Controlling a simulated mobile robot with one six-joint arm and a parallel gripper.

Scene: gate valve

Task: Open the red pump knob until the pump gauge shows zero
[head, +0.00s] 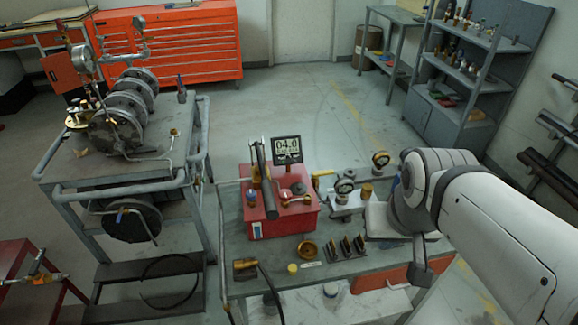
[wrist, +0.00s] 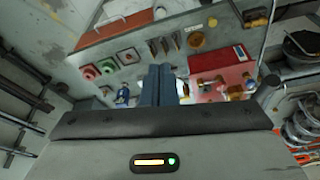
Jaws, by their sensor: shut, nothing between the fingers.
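The red pump (head: 270,222) stands on the grey cart, with a black lever and brass fittings on top. Its digital gauge (head: 287,150) reads about 04.0. A small reddish knob (head: 307,198) seems to sit on the pump's top, too small to make out well. The pump also shows in the wrist view (wrist: 232,56), right of my fingers. My gripper (wrist: 161,70) is shut and empty, apart from the pump. In the head view my arm comes in from the right, and the fingertips are hard to make out.
Gauges and fittings (head: 343,187) stand on the cart right of the pump. A brass ring (head: 308,249) and dark upright pieces (head: 348,247) lie at its front. A valve assembly (head: 120,125) stands on a cart at left. Shelves (head: 470,70) stand back right. The floor behind is clear.

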